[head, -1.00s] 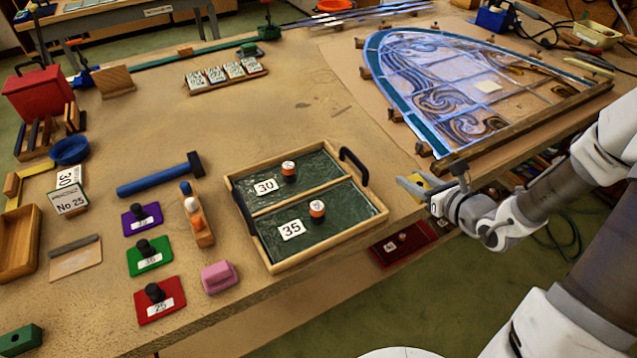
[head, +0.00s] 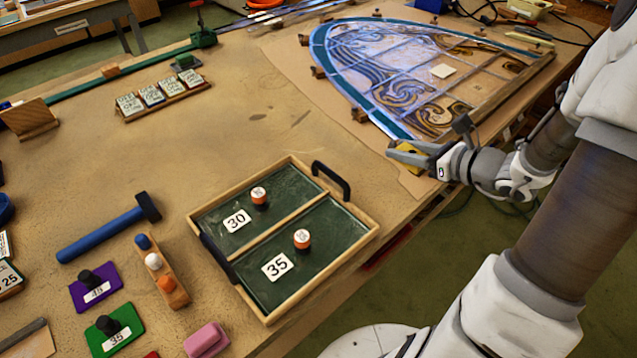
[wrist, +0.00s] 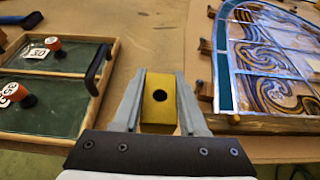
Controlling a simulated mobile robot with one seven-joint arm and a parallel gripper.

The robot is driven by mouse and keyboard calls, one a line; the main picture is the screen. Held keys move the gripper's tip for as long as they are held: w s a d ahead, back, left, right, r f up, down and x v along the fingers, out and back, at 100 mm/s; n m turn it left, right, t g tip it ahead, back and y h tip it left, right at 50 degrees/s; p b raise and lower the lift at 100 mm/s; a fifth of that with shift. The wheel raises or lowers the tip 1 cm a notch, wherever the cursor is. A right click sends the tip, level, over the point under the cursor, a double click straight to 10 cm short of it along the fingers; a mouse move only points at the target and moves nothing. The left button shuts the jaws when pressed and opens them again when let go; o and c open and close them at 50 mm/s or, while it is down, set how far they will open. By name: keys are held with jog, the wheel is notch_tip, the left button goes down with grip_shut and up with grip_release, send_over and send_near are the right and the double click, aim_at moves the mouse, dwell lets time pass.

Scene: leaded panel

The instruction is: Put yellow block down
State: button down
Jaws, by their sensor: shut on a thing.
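My gripper (head: 402,153) is shut on the yellow block (wrist: 159,100). In the wrist view the block sits between the two grey fingers and shows a dark round hole in its face. In the head view only a small part of the yellow block (head: 412,148) shows between the fingers. The gripper is over the right edge area of the workbench (head: 270,120), between the tray and the leaded panel. I cannot tell how high the block is above the bench.
The green tray (head: 197,216), with compartments marked 30 and 35, is left of my gripper; its black handle (head: 333,180) faces the gripper. The leaded panel (head: 400,75) lies behind. A blue hammer (head: 105,230) lies left of the tray. Bare bench (head: 340,130) lies between tray and panel.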

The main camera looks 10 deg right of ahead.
jog(key=b, duration=0.1)
send_over(357, 172)
notch_tip(357, 172, down, 6)
jog(key=shift+f, duration=0.15)
jog(key=shift+w+f+b, duration=0.1)
jog(key=shift+f+b, duration=0.45)
jog(key=shift+f, duration=1.4)
jog(key=shift+f, duration=0.1)
jog(key=shift+f, duration=0.15)
jog(key=shift+c, duration=2.2)
grip_release()
